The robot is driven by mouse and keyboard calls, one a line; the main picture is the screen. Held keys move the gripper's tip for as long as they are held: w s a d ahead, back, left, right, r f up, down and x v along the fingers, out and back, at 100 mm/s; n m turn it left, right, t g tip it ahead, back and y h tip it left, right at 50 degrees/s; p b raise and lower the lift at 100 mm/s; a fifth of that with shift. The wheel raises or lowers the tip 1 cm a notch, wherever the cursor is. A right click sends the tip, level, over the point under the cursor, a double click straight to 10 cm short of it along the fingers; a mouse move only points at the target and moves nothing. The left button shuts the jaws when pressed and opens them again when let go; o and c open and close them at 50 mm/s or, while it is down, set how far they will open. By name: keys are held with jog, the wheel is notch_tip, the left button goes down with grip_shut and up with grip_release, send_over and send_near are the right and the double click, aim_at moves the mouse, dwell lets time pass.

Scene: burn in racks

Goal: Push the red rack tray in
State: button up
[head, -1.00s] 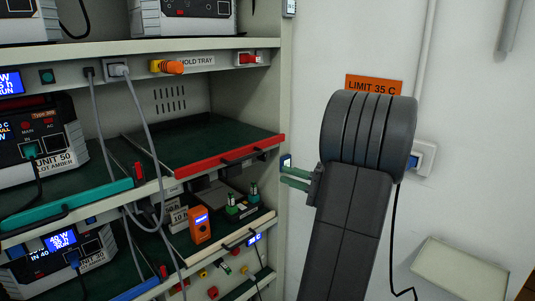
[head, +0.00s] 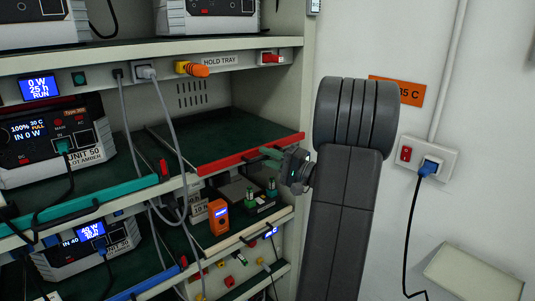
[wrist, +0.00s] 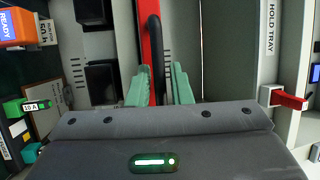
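The red rack tray (head: 220,143) has a dark green bed and a red front edge. It lies on the middle shelf, under the HOLD TRAY label, and its bed looks empty. My gripper (head: 266,157) is at the right part of the red front. In the wrist view, my gripper's two pale green fingers (wrist: 160,72) are spread apart. The tray's black handle (wrist: 154,32) runs between them, beside the red front (wrist: 144,35). The left finger is close to the red front; whether it touches cannot be told.
A teal-fronted tray (head: 90,204) with a power unit is at left. An orange meter (head: 218,217) and small green parts sit on the shelf below. Grey cables (head: 168,130) hang at the tray's left. A wall socket (head: 428,158) is right of my arm.

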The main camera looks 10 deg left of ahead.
aim_at(259, 153)
jog(key=shift+a, duration=0.1)
grip_shut()
jog(key=shift+w, duration=0.1)
jog(key=w+a+b, duration=0.2)
jog(key=a, duration=0.1)
jog(key=shift+f, duration=0.2)
jog(key=shift+w+a+r, duration=0.15)
jog(key=shift+w+a, duration=0.05)
jog(key=shift+w, duration=0.05)
jog(key=shift+d+r, duration=0.1)
grip_release()
